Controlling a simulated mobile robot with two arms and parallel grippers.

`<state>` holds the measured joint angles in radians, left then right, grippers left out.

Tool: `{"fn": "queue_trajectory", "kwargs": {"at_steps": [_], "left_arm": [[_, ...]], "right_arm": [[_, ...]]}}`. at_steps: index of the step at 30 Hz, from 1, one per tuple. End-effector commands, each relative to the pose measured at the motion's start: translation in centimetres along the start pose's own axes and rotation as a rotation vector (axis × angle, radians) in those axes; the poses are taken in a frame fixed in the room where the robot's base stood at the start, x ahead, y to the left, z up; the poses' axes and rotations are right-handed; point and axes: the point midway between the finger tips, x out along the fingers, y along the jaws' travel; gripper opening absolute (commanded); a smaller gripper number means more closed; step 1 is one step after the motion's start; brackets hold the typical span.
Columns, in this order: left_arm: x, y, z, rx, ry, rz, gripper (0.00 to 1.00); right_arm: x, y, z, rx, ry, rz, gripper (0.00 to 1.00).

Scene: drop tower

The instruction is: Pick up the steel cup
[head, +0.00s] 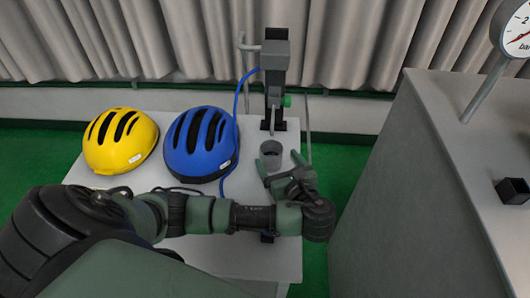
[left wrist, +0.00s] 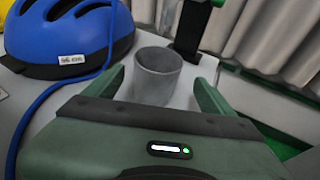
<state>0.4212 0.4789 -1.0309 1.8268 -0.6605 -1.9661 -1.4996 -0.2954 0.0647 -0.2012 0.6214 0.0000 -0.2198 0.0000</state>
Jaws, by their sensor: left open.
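The steel cup (head: 271,153) is a grey open-topped cylinder. It stands upright on the light table, in front of the black and grey post stand. My left gripper (head: 279,167) is open just on the near side of the cup, with its fingers pointing toward it. In the left wrist view the cup (left wrist: 157,76) stands beyond and between the two spread green fingertips (left wrist: 160,86). I see no contact between the fingers and the cup. My right gripper is not in view.
A blue helmet (head: 198,143) and a yellow helmet (head: 120,140) sit left of the cup. A blue cable (head: 236,125) runs between the blue helmet and the cup. The post stand (head: 275,75) rises behind the cup. A grey cabinet (head: 400,190) with a gauge (head: 514,32) stands at right.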

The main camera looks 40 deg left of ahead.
Motion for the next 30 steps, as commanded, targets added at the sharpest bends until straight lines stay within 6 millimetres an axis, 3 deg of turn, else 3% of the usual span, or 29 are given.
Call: {"fn": "queue_trajectory", "kwargs": {"at_steps": [5, 12, 18, 27, 28, 30], "left_arm": [[1.5, 0.1, 0.0, 0.011, -0.009, 0.003, 0.85], [4.5, 0.4, 0.3, 0.009, -0.009, 0.004, 0.85], [7.3, 0.6, 0.3, 0.009, -0.008, 0.003, 0.85], [7.8, 0.5, 0.2, 0.007, -0.005, 0.000, 0.85], [7.8, 0.5, 0.2, 0.007, -0.005, 0.000, 0.82], [7.8, 0.5, 0.2, 0.008, -0.005, 0.000, 0.63]], "right_arm": [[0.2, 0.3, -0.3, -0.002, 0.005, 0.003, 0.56], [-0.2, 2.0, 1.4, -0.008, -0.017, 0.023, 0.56], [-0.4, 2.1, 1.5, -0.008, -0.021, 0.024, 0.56], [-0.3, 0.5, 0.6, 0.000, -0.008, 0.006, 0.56], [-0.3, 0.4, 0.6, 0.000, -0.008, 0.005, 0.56], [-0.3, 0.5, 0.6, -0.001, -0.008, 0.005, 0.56]]}}
